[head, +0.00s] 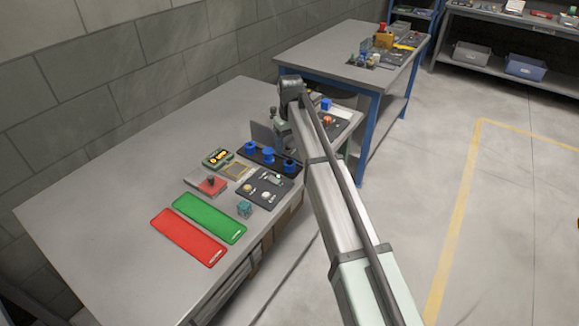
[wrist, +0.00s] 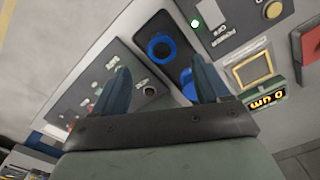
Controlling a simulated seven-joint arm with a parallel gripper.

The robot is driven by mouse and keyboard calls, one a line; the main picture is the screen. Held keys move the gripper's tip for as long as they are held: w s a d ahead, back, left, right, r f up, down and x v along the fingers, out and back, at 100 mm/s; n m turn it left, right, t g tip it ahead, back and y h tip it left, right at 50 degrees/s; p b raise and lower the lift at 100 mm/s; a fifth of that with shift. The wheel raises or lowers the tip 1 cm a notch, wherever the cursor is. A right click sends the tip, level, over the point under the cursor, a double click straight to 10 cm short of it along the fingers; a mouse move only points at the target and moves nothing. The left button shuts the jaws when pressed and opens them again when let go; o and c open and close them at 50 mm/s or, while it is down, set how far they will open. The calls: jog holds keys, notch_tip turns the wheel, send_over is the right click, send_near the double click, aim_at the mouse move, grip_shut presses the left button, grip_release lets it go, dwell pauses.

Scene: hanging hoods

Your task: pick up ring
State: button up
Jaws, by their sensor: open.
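A blue ring (wrist: 160,47) with a dark centre sits on a black plate (wrist: 150,25) in the wrist view, just beyond my fingertips. A second blue piece (wrist: 187,84) shows beside my right finger, partly hidden by it. In the head view several blue pieces, one of them (head: 268,157), stand in a row on a black strip; I cannot tell which is the ring. My gripper (wrist: 161,65) is open and empty, its two fingers spread over the panel area. In the head view my arm's end hides much of the far end of the table.
A grey table (head: 90,200) holds a red mat (head: 188,237), a green mat (head: 209,219), a teal cube (head: 244,209) and a dark switch panel (head: 265,188). The table's left part is bare. A second blue-legged table (head: 330,65) stands behind.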

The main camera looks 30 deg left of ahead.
aim_at(289, 159)
jog(key=shift+a+f, duration=0.15)
jog(key=shift+f, duration=3.35)
jog(key=shift+c, duration=0.4)
jog(key=c, duration=1.1)
